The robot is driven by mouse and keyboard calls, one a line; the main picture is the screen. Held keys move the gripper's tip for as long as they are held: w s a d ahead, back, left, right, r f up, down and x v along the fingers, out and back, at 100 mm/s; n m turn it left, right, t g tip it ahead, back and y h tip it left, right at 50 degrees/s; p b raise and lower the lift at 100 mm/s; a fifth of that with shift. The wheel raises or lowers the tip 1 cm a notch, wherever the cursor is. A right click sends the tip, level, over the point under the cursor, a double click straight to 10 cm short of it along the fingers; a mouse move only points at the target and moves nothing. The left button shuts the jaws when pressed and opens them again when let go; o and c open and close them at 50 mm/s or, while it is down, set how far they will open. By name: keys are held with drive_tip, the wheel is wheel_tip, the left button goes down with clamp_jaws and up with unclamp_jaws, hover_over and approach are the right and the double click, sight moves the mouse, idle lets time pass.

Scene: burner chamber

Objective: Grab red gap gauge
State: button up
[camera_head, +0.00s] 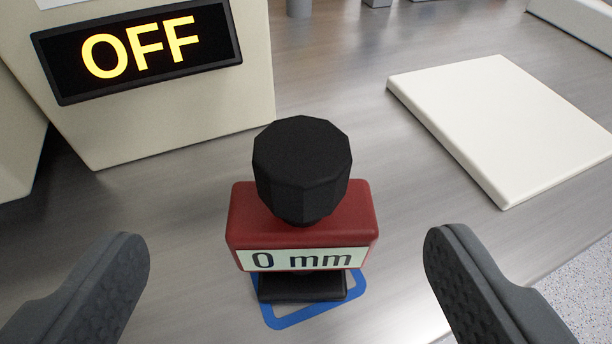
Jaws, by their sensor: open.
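The red gap gauge (303,225) stands upright on the metal table in the middle of the view. It has a black faceted knob (301,165) on top, a pale label reading "0 mm" on its front, and a dark foot. The foot is over a blue outline (291,318) marked on the table. My gripper (287,245) is open, with one dark finger at the lower left and the other at the lower right. The gauge shows between the fingers, with a gap on each side. Neither finger appears to touch it.
A cream box (170,125) with a black display reading "OFF" stands behind the gauge at the left. A flat white plate (510,125) lies on the table at the right. The table (345,130) is clear between them. Its edge shows at the lower right.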

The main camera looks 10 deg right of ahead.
sight(302, 228)
drive_tip(key=shift+x, duration=1.3)
drive_tip(key=w+f, duration=0.1)
drive_tip(key=w+d+f, duration=0.1)
drive_tip(key=w, duration=0.1)
drive_tip(key=shift+f, duration=0.2)
drive_tip(key=shift+w+a+f, duration=0.1)
drive_tip(key=shift+w, duration=0.55)
drive_tip(key=c, duration=1.2)
